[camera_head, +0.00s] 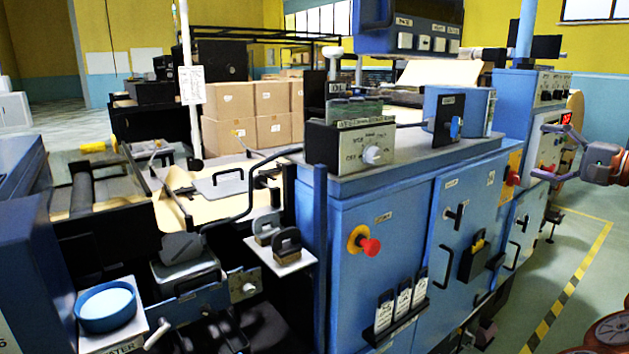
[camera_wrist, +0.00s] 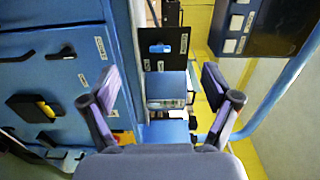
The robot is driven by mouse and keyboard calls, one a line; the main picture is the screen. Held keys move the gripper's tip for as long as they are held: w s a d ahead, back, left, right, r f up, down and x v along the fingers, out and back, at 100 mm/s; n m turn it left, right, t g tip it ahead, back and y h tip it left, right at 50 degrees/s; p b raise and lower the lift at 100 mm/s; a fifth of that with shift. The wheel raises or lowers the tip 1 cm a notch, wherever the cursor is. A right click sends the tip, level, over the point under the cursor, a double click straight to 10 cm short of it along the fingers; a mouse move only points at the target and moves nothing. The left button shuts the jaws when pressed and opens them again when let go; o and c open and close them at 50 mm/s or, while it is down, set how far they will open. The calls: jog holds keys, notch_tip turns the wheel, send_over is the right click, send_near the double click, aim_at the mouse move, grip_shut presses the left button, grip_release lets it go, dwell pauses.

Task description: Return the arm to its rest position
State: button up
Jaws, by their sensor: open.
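My gripper (camera_head: 546,151) shows at the right edge of the head view, held in the air in front of the blue machine's right end. In the wrist view, its two fingers stand wide apart, and the gap between them (camera_wrist: 160,86) is empty. The gripper is open and holds nothing. The rest of my arm is mostly out of the head view.
The blue cabinet (camera_head: 385,235) fills the middle, with a red stop knob (camera_head: 370,246) and door handles. A control box (camera_head: 350,145) stands on top. Cardboard boxes (camera_head: 230,100) are stacked behind. Green floor with a yellow-black line (camera_head: 580,275) lies open at right.

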jog(key=w+a+r+n+g+y+p, duration=0.1)
jog(key=a+n+g+y, duration=0.15)
jog(key=a, duration=0.85)
jog(key=w+a+n+g+y+p, duration=0.1)
jog(key=w+a+n+g, duration=0.15)
jog(key=a, duration=0.75)
jog(key=s+a+f+n+g+h, duration=0.1)
jog(key=s+a+f+g, duration=0.15)
jog(key=a, duration=0.35)
jog(key=s+a+f+n+g+h+p, duration=0.1)
jog(key=s+a+g, duration=0.15)
jog(key=a, duration=0.25)
jog(key=s+a+f+n+g, duration=0.1)
jog(key=s+a+f, duration=0.1)
jog(key=s+a, duration=0.3)
jog(key=s+a+f+n+g+h+p, duration=0.2)
jog(key=s+a+f+g+h, duration=0.35)
jog(key=s+f, duration=0.8)
jog(key=s+d+f+h, duration=0.2)
jog(key=s+d+f, duration=0.2)
jog(key=s, duration=0.4)
jog(key=s+d+f+n+h+p, duration=0.1)
jog(key=s+d+f+h, duration=0.2)
jog(key=s+f, duration=0.3)
jog(key=s, duration=0.3)
jog(key=shift+d+h, duration=0.3)
jog(key=shift+d, duration=0.1)
